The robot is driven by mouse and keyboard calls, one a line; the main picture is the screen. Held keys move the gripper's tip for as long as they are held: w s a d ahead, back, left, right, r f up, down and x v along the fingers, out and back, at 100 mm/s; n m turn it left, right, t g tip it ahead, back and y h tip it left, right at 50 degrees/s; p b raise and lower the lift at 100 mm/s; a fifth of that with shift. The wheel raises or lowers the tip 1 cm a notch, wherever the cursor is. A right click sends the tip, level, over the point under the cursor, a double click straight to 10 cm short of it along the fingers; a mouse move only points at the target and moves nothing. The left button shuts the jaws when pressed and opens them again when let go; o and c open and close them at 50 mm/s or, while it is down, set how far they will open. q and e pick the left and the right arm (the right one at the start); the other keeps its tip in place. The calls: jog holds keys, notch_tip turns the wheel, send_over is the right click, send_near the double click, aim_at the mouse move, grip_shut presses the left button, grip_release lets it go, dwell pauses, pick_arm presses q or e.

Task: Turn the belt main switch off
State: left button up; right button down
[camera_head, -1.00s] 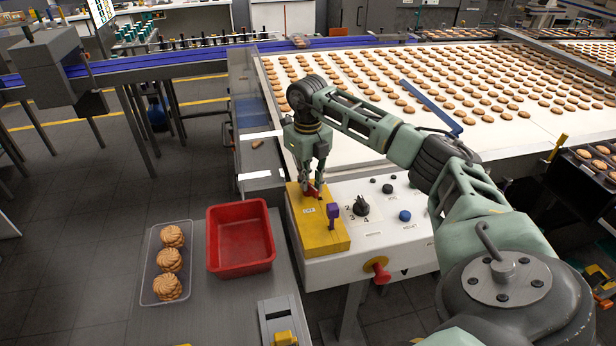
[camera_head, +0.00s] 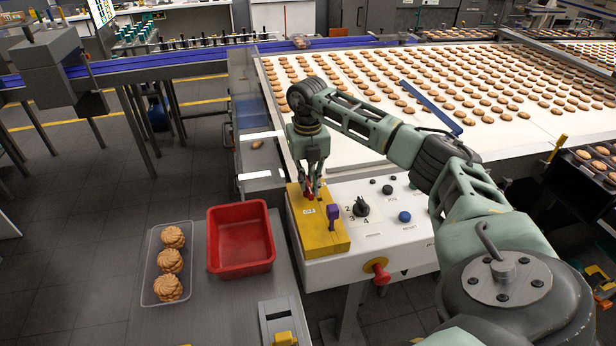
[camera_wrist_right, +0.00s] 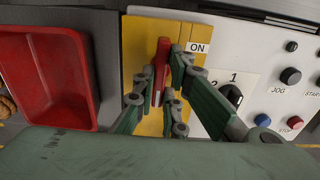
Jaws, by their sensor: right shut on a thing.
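The red handle of the belt main switch (camera_wrist_right: 162,62) stands on the yellow plate (camera_wrist_right: 140,40) of the control box. In the right wrist view an ON label (camera_wrist_right: 197,47) is beside it on the right. My right gripper (camera_wrist_right: 160,84) is shut on this red handle, with fingers on both sides. In the head view my right gripper (camera_head: 311,188) comes down on the yellow switch box (camera_head: 322,238) from above and hides most of the handle. A small label on that box is too small to read surely. My left gripper is not in view.
A red bin (camera_head: 241,270) and a clear biscuit tray (camera_head: 152,262) stand left. The biscuit belt (camera_head: 440,75) runs behind.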

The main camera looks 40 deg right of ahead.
aim_at(308, 184)
jog(key=shift+w+d+r, duration=0.1)
jog(key=shift+r, duration=0.05)
jog(key=c, duration=1.8)
grip_release()
notch_tip(308, 184, up, 12)
